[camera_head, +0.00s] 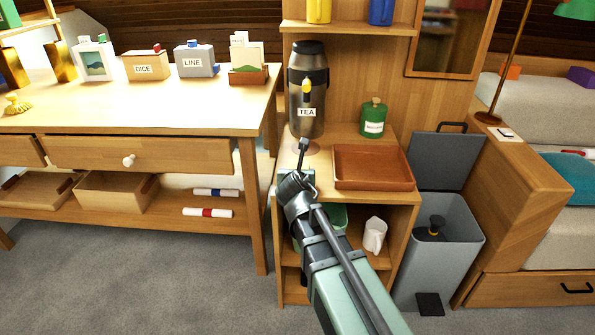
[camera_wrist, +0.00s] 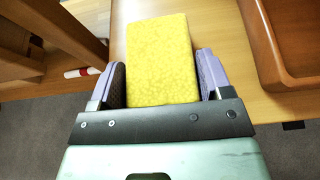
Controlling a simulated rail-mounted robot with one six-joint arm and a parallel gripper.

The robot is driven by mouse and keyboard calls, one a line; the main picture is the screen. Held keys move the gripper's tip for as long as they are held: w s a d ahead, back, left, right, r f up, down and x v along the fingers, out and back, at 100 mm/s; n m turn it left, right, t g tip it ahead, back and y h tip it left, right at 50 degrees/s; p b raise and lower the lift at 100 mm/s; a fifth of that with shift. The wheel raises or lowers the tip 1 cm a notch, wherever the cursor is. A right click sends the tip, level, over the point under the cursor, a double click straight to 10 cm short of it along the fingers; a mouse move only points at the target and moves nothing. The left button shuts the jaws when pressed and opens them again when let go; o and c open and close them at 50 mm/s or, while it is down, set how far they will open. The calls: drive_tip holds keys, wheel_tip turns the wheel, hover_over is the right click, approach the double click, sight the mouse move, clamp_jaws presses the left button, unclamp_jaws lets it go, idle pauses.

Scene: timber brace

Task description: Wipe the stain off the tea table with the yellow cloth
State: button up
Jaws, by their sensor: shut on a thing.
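In the wrist view the yellow cloth (camera_wrist: 160,50), a thick block-like pad, sits between the purple finger pads of my gripper (camera_wrist: 162,80), which is shut on it. The wooden top of the tea table (camera_wrist: 218,30) lies beneath and beyond the cloth. In the head view my gripper (camera_head: 303,160) is at the tea table's (camera_head: 345,134) front left, in front of the TEA urn (camera_head: 308,90). The cloth is hidden there by my arm. A faint darker patch shows at the urn's foot; I cannot tell whether it is stain or shadow.
A brown tray (camera_head: 372,167) lies just right of my gripper, with a green canister (camera_head: 373,118) behind it. The wooden desk (camera_head: 190,110) stands to the left across a narrow gap. A grey bin (camera_head: 440,240) with its lid up stands to the right.

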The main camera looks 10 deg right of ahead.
drive_tip(key=shift+s+r+p, duration=0.1)
drive_tip(key=shift+r+p, duration=3.6)
drive_tip(key=shift+r, duration=0.25)
